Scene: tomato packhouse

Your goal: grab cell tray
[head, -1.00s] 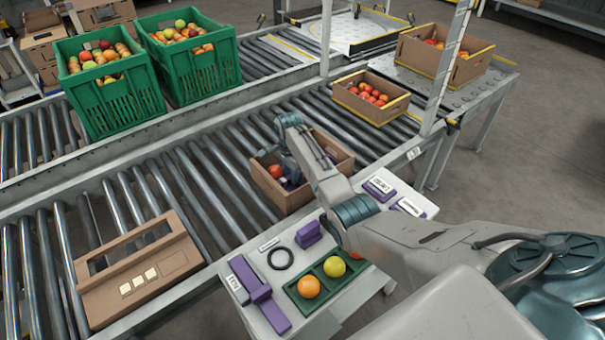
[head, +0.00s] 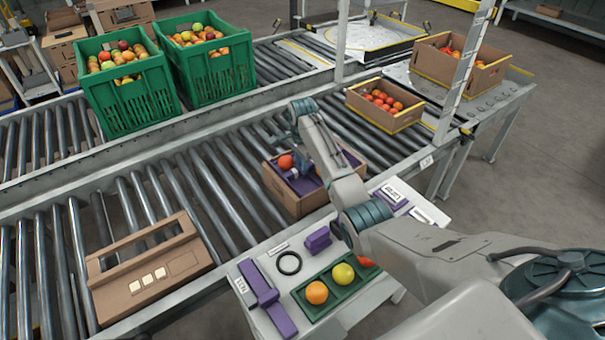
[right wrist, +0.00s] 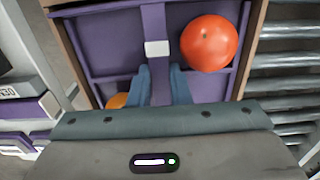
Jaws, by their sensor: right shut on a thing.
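The purple cell tray (head: 316,185) is in a cardboard box (head: 298,205) on the roller conveyor. A red tomato (head: 286,161) sits in one of its cells. In the right wrist view the tray (right wrist: 112,45) shows a raised middle rib with a white label, the red tomato (right wrist: 208,43) and part of an orange fruit (right wrist: 117,100). My right gripper (right wrist: 160,88) is shut on the tray's middle rib, a finger on each side. In the head view my right gripper (head: 303,182) reaches down into the box and hides part of the tray. My left gripper is out of view.
A side table holds a green tray (head: 330,292) with several fruits, a black ring (head: 289,263) and purple pieces. A cardboard piece (head: 150,270) lies on the rollers to the left. Green crates (head: 130,100) and a tomato box (head: 385,118) stand beyond.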

